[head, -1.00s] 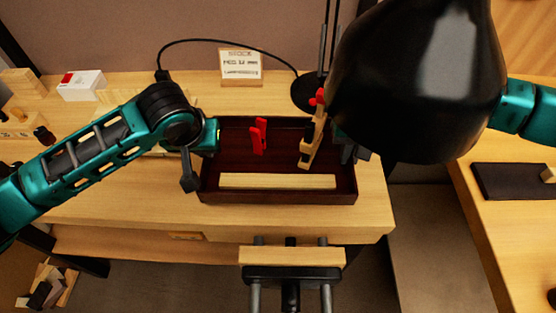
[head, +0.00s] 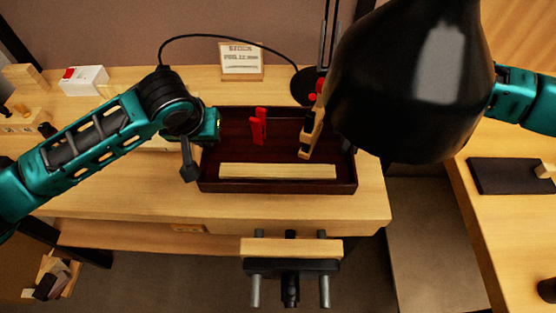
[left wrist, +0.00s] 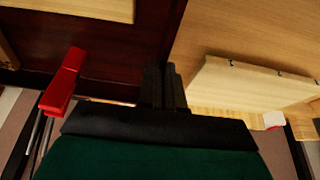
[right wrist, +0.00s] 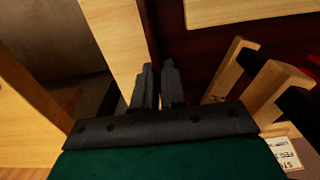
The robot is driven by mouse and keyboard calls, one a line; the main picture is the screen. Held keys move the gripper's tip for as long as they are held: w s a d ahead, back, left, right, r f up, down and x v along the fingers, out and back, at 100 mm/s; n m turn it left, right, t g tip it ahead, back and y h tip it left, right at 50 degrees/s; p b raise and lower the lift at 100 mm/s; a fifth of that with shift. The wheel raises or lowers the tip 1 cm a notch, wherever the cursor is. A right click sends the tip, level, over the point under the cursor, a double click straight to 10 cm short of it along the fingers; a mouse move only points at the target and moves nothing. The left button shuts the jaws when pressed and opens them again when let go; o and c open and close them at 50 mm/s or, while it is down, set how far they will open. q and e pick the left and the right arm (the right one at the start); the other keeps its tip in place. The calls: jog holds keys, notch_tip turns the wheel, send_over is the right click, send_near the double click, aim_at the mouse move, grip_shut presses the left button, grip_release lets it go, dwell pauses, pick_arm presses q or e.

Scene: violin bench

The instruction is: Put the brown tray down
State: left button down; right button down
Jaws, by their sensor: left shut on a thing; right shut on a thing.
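The dark brown tray (head: 280,186) is level over the bench top in the head view. It holds a pale wooden strip (head: 277,171), a red clamp (head: 258,126) and a wooden clamp (head: 311,130). My left gripper (head: 208,143) is shut on its left wall; the fingers show in the left wrist view (left wrist: 165,88). My right gripper is shut on the opposite wall in the right wrist view (right wrist: 158,85); the black lamp shade largely hides it in the head view. I cannot tell whether the tray's underside touches the bench.
The lamp shade (head: 410,85) hangs close over the tray's right end. A sign card (head: 241,60) stands behind. A white box (head: 84,80) is at the back left. A vise (head: 290,265) juts from the bench's front. Bare bench top (head: 130,205) lies front left.

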dwell(0.4)
